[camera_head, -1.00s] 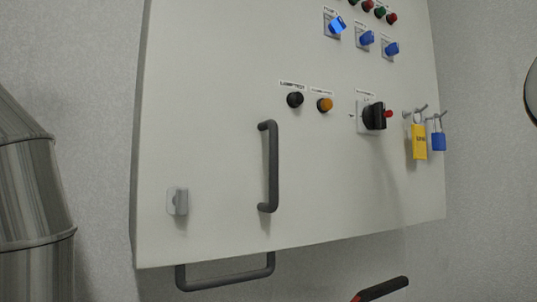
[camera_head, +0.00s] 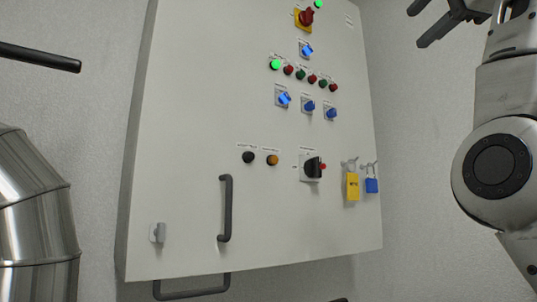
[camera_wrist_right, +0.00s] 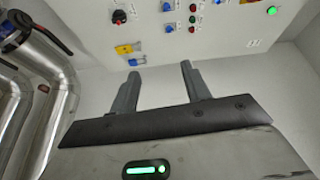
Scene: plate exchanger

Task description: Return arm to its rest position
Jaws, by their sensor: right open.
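My right gripper (camera_head: 442,22) is at the top right of the head view, raised to the right of the control cabinet (camera_head: 185,130). Its arm runs down the right edge of that view. In the right wrist view its two dark fingers (camera_wrist_right: 160,88) stand apart with nothing between them. The wrist view shows the cabinet (camera_wrist_right: 165,25) beyond the fingertips, with a gap between them. My left gripper does not show in either view.
The cabinet carries a black rotary switch (camera_head: 313,168), a yellow padlock (camera_head: 352,186), a blue padlock (camera_head: 372,185) and a dark handle (camera_head: 226,208). A shiny metal pipe (camera_head: 35,220) stands at the left. A dark bar (camera_head: 40,57) juts in at the upper left.

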